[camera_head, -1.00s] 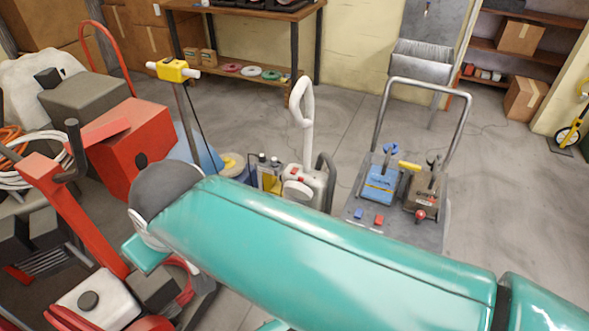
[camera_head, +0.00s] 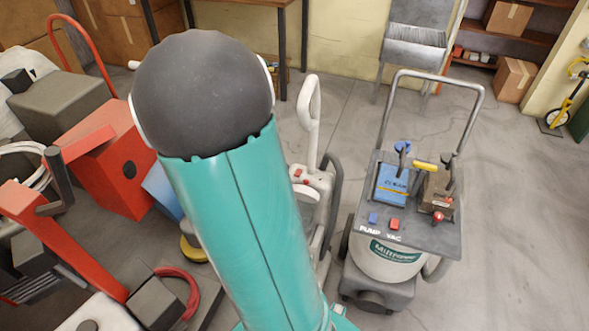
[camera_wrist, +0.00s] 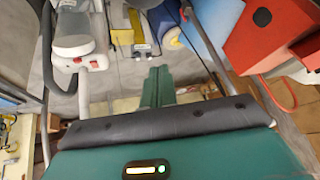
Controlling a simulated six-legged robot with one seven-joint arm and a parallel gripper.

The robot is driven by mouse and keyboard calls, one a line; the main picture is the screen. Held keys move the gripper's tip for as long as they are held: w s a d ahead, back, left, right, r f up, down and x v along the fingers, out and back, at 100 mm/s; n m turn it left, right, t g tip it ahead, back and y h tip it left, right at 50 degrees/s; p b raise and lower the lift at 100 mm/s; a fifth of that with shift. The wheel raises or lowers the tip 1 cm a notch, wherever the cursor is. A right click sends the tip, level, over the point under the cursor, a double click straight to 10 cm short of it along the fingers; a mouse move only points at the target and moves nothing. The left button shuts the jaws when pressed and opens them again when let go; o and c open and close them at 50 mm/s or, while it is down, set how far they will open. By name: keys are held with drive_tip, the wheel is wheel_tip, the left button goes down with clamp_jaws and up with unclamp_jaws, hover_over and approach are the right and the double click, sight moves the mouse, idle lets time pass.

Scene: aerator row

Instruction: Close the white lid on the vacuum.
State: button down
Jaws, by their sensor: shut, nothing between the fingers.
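A white machine with a tall loop handle (camera_head: 312,105) and red buttons (camera_head: 306,181) stands just right of my raised arm in the head view. My arm hides part of its body. It shows at the upper left of the wrist view (camera_wrist: 97,62), with a rounded pale part above the buttons. I cannot tell which part is the lid, or its angle. My gripper (camera_wrist: 158,75) shows as green fingers, shut and empty, near the middle of the wrist view. It is apart from the white machine, to its right there. My gripper is hidden in the head view.
A wheeled cart marked PUMP and VAC (camera_head: 395,255) stands right of the white machine, with a blue box (camera_head: 391,185) on top. Red equipment (camera_head: 112,170) crowds the left. A yellow-based round item (camera_head: 193,250) lies low beside my arm. Open floor (camera_head: 520,220) is at the right.

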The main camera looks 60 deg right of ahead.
drive_tip(key=s+d+f+m+g+h, duration=0.1)
drive_tip(key=s+d+f, duration=0.2)
drive_tip(key=d+f, duration=0.25)
drive_tip(key=s+d+f+m+g+h, duration=0.1)
drive_tip(key=s+d+f+m+h, duration=0.1)
drive_tip(key=s+d+f, duration=0.35)
drive_tip(key=m+g+h, duration=0.1)
approach(305, 183)
wheel_tip(305, 183, up, 3)
drive_tip(key=x, duration=1)
drive_tip(key=shift+w+d, duration=0.1)
drive_tip(key=shift+d, duration=0.35)
drive_tip(key=shift+r, duration=0.1)
drive_tip(key=shift+a+h, duration=0.15)
drive_tip(key=shift+h, duration=0.15)
drive_tip(key=shift+a, duration=0.25)
